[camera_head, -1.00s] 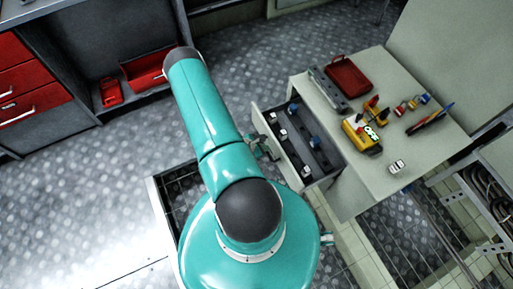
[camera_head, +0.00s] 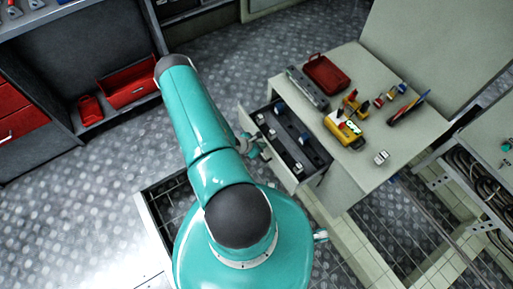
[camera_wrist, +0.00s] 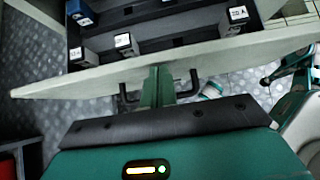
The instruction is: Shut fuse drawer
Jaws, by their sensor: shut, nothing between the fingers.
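The fuse drawer (camera_head: 280,166) stands open on the left side of the pale cabinet in the head view. Small blue and white fuses sit inside it. In the wrist view its pale front panel (camera_wrist: 225,57) crosses the upper part, with a black bar handle (camera_wrist: 195,83) below the top edge. My gripper (camera_wrist: 158,84) is shut and empty, with its green fingers at the drawer front between the two ends of the handle. Whether they touch the panel is unclear. In the head view my gripper (camera_head: 250,146) is partly hidden by my arm.
On the cabinet top (camera_head: 352,172) lie a red case (camera_head: 326,72), a yellow meter (camera_head: 344,129) and small tools. Metal floor lies clear left of the drawer.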

